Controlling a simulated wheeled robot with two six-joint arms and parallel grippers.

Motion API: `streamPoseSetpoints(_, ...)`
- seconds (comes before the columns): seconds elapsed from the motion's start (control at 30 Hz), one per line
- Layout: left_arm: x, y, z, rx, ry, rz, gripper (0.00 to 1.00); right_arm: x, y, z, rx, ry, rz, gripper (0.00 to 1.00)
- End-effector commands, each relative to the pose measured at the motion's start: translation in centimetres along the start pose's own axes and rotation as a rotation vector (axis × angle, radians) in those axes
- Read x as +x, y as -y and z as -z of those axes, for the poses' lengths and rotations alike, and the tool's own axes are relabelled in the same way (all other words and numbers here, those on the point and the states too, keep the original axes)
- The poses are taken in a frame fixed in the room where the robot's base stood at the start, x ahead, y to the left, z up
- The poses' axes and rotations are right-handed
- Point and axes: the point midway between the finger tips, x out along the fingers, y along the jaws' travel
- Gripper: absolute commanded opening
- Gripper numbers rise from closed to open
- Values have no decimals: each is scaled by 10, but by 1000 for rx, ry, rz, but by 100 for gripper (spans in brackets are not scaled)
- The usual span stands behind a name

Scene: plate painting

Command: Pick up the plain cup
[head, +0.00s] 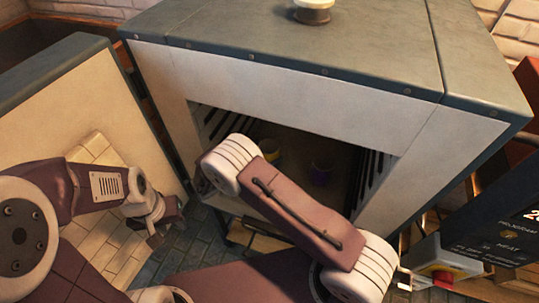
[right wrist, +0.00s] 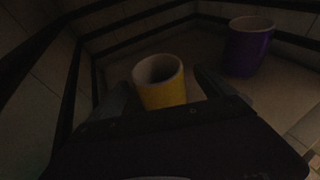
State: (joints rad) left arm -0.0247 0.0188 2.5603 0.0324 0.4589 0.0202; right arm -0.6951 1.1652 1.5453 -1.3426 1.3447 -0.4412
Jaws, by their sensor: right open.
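Two cups stand upright on the floor inside the kiln. The yellow cup (right wrist: 164,86) is between the fingers of my right gripper (right wrist: 165,90) in the right wrist view, and the fingers are open around its sides. The purple cup (right wrist: 249,47) stands apart, to the right and farther back. I cannot tell which cup is the plain one. My right arm hides its gripper in the head view. My left gripper (head: 154,232) hangs outside, left of the kiln opening, and seems empty.
The kiln (head: 290,110) is open, its door (head: 70,110) swung out to the left. Dark rails line its inner walls, close beside my right gripper. A control box (head: 485,235) with a red button stands to the right.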

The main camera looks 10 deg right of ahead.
Motion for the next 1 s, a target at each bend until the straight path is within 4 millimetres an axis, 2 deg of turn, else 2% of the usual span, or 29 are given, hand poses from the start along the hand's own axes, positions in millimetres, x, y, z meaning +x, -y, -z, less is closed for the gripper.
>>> streamPoseSetpoints(0.1,-2,0,0,0,0,0,39,7,0,0,1,1,1,93)
streamPoseSetpoints(0.33,-7,0,1,0,0,0,39,47,0,2,0,1,2,93)
streamPoseSetpoints(0.6,-7,0,1,0,0,0,39,53,-1,2,1,0,-1,93)
streamPoseSetpoints(0.67,-7,0,1,0,0,0,39,53,-1,2,1,0,-1,80)
streamPoseSetpoints(0.9,-7,0,1,0,0,0,39,52,-1,2,1,0,-1,14)
streamPoseSetpoints(1.0,-7,0,1,0,0,0,39,52,-1,2,1,1,-1,14)
